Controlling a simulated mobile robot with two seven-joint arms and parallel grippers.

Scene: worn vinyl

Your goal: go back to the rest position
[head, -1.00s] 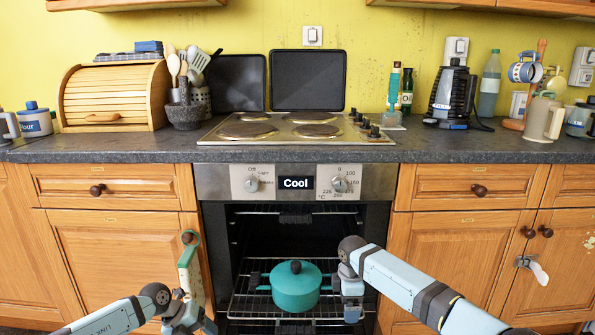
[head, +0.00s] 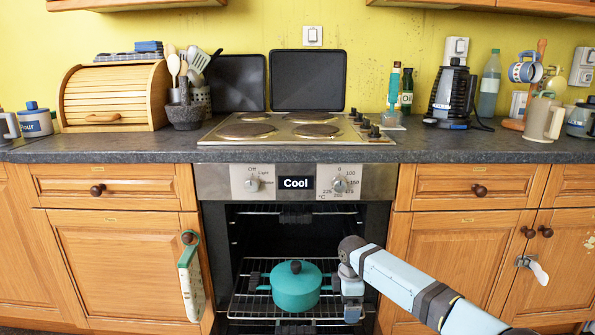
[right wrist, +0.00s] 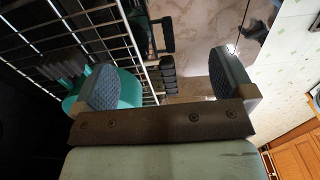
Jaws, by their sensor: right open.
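My right gripper (head: 352,300) is at the right side of the open oven, just right of a teal lidded pot (head: 296,290). In the right wrist view my right gripper (right wrist: 165,82) has its two fingers wide apart, with nothing between them. The pot (right wrist: 130,88) shows there partly behind the left finger, outside the jaws. The pot stands upright on the wire rack (head: 240,306) in the oven. My left gripper is not in view.
The oven (head: 210,180) reads "Cool" on its display. A green and white cloth-like item (head: 191,278) hangs from a knob on the left cabinet. The counter (head: 450,147) above holds several kitchen items. The floor space at lower left is clear of arms.

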